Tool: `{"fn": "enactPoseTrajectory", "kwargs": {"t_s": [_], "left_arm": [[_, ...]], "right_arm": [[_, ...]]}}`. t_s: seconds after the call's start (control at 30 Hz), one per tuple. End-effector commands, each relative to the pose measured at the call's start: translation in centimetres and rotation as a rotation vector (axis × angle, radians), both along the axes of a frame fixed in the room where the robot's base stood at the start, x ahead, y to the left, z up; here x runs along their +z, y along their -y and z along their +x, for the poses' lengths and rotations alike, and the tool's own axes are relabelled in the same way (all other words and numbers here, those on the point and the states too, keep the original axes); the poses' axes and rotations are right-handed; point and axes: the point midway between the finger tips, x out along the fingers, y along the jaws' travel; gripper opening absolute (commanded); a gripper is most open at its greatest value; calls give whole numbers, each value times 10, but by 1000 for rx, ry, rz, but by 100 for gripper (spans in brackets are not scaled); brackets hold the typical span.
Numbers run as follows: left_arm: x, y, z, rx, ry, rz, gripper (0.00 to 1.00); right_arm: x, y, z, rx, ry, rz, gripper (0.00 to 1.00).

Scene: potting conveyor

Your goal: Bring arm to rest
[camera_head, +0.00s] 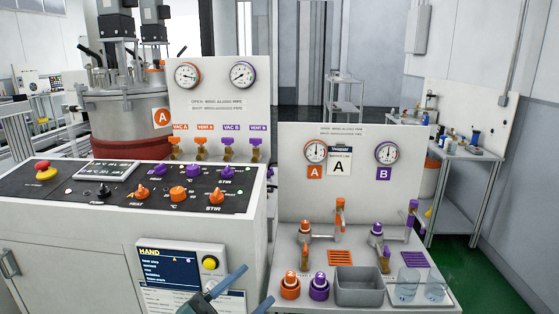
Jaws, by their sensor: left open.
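My left gripper (248,290) shows at the bottom edge, with two blue-grey fingers spread apart and nothing between them. It is in front of the white control cabinet (60,235), near the panel marked HAND (168,266) and its yellow button. The rest of my left arm is mostly cut off by the lower picture edge. My right gripper is out of the picture.
Right of the gripper, a bench (400,306) carries an orange cup (290,288), a purple cup (319,288), a grey bin (358,290) and clear beakers (409,280). Valves and gauges stand behind. A red-topped button (43,167) is on the cabinet. Green floor lies right.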

Motion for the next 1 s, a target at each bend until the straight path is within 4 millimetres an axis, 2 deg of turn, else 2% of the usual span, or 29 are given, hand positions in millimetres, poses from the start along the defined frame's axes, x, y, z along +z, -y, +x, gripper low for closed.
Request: {"fn": "enactPoseTrajectory", "kwargs": {"t_s": [0.03,0.17,0.2,0.3,0.4,0.5,0.6,1.0], "left_arm": [[-24,-12,-4,84,-134,-61,53],[-98,-46,-23,300,-493,-163,53],[-124,-56,-36,360,-612,-180,53],[-179,-73,-74,472,-871,-200,53],[-218,-83,-112,538,-1068,-202,53],[-240,-87,-140,573,-1199,-200,53],[-251,-88,-156,587,-1266,-196,53],[-254,-89,-160,590,-1284,-195,53]], "right_arm": [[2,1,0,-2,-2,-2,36],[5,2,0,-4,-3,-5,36],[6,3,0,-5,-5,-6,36],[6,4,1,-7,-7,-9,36],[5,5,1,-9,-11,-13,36],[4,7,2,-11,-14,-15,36],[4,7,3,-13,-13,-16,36],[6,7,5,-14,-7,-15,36]]}}
